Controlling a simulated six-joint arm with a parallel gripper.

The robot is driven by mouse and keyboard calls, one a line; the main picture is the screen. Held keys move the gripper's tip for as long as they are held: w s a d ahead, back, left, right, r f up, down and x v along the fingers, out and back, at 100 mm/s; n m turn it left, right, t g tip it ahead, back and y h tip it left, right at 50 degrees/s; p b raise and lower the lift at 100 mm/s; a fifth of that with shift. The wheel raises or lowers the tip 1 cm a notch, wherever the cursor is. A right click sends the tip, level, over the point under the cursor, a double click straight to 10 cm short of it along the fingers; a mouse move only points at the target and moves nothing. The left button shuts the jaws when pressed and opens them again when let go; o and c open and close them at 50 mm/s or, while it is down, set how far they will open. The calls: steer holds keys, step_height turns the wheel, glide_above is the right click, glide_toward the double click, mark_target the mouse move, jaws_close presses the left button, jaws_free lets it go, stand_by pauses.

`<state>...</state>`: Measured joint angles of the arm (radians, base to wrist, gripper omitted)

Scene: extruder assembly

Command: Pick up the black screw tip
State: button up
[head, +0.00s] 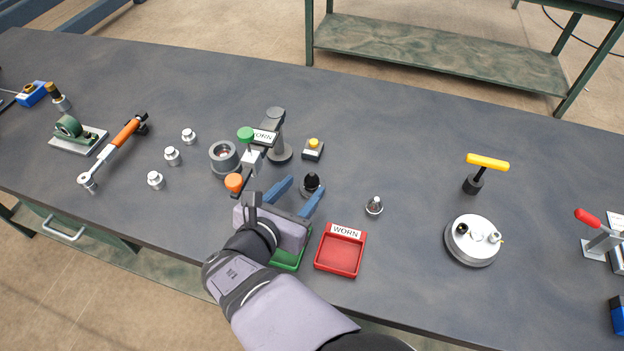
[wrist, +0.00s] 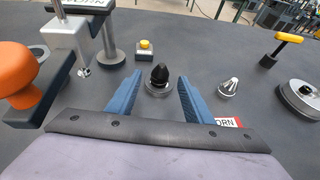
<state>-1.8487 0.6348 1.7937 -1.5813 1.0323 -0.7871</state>
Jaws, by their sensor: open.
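The black screw tip (head: 312,181) is a dark pointed cone standing upright on a round grey base on the table. In the wrist view the black screw tip (wrist: 160,75) sits between and a little beyond the blue fingers. My gripper (head: 297,196) is open, and its two blue fingers point at the tip, one on each side. In the wrist view my gripper (wrist: 158,92) is empty, and I cannot tell whether either finger touches the base.
A silver tip (head: 374,205) stands to the right. A red WORN tray (head: 341,252) and a green tray (head: 288,262) lie near the front edge. A clamp stand with an orange knob (head: 234,182) is close on the left. A yellow-button box (head: 313,149) is behind.

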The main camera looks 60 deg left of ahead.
mark_target(309, 182)
steer(key=shift+x, duration=2.05)
jaws_close()
